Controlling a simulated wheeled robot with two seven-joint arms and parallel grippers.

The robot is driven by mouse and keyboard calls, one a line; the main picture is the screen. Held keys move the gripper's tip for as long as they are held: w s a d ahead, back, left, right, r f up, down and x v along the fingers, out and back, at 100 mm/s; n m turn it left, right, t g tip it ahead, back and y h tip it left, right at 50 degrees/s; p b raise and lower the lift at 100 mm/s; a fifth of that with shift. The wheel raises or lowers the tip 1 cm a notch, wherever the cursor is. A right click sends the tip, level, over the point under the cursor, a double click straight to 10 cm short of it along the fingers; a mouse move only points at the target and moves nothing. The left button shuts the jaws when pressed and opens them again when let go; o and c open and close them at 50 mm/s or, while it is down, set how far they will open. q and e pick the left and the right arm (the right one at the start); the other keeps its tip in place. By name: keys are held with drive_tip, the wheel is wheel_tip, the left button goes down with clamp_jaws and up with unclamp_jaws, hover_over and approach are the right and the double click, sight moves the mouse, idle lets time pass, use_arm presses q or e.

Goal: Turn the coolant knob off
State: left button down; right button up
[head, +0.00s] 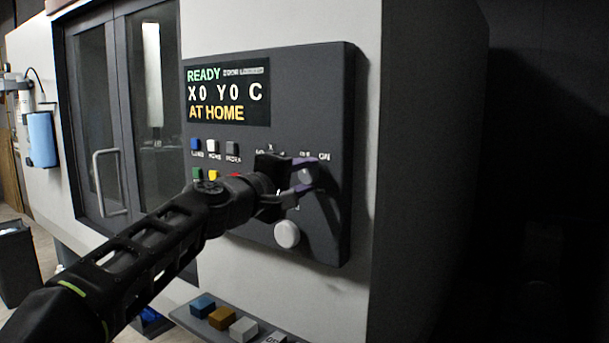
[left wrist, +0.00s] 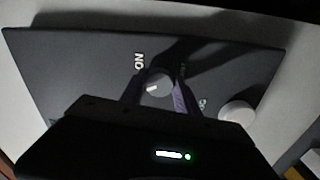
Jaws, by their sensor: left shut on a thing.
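The coolant knob is a small grey round knob (head: 306,178) on the right side of the dark control panel, below a partly covered label and the word ON. My left gripper (head: 303,177) reaches it from the left, with its purple-tipped fingers shut on the knob's sides. In the left wrist view the knob (left wrist: 157,83) sits between the two fingers, and a short white mark shows on its face. The ON label lies at its upper left there. The other label is partly hidden by a finger. I cannot tell the knob's exact setting. My right gripper is not in view.
The panel (head: 330,90) has a screen (head: 228,95) reading READY and AT HOME. Several coloured buttons sit below it, partly behind my left arm. A large white round knob (head: 287,234) is just below my gripper. A ledge with coloured blocks (head: 222,318) lies underneath.

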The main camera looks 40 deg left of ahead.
use_arm(q)
drive_tip(key=shift+n, duration=1.1)
drive_tip(key=c, duration=0.9)
unclamp_jaws()
drive_tip(key=shift+s, duration=0.1)
drive_tip(key=s+b, duration=0.1)
drive_tip(key=s, duration=0.6)
drive_tip(key=shift+s, duration=0.3)
